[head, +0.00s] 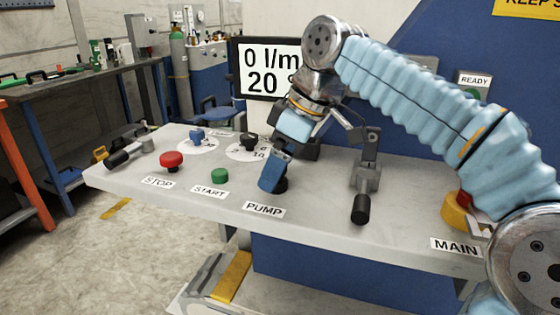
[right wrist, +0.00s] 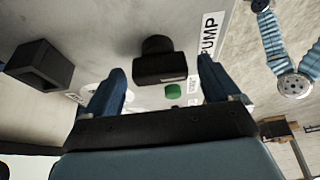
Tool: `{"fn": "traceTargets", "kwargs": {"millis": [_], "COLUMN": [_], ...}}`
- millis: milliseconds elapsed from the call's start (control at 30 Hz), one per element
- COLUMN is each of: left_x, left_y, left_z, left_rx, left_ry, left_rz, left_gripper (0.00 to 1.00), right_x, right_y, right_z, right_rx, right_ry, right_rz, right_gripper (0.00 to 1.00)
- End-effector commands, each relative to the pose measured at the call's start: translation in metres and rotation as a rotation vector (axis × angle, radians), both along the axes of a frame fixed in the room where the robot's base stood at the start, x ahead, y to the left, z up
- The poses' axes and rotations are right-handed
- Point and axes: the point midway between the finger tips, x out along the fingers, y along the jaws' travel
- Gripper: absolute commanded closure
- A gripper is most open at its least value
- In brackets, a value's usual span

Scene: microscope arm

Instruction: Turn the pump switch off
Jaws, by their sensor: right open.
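The pump switch is a black knob-like part on the grey panel, just behind the PUMP label (head: 263,209). In the head view my right gripper (head: 273,172) is over it and hides most of it; only a dark part (head: 281,186) shows beside the blue finger. In the right wrist view the black switch (right wrist: 160,66) appears between the two spread blue fingers of the right gripper (right wrist: 162,72). The gripper is open, and I cannot tell whether a finger touches the switch. My left gripper is not in view.
On the panel (head: 325,225) are a red STOP button (head: 171,160), a green START button (head: 219,175), blue (head: 198,135) and black (head: 249,141) dial knobs, and a black-handled lever (head: 361,205). The display (head: 268,70) reads 0 and 20. A READY sign (head: 474,80) stands behind.

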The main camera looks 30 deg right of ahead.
Motion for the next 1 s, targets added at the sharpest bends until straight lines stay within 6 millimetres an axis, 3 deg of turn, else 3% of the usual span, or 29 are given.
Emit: {"fn": "traceTargets", "kwargs": {"millis": [267,500,700,1000], "left_x": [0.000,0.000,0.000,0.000], "left_y": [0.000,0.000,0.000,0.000], "left_z": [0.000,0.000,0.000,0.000], "left_rx": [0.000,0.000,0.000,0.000], "left_ry": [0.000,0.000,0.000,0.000], "left_rz": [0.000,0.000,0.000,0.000], "left_gripper": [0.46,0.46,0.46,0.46], "right_x": [-0.004,-0.019,-0.029,-0.034], "right_y": [-0.004,-0.017,-0.026,-0.030], "right_z": [0.015,0.066,0.097,0.111], "right_rx": [0.001,0.001,0.000,0.001], "right_ry": [-0.002,-0.004,-0.003,0.001], "right_rz": [0.000,0.001,0.001,0.000], "right_gripper": [0.11,0.11,0.11,0.11]}}
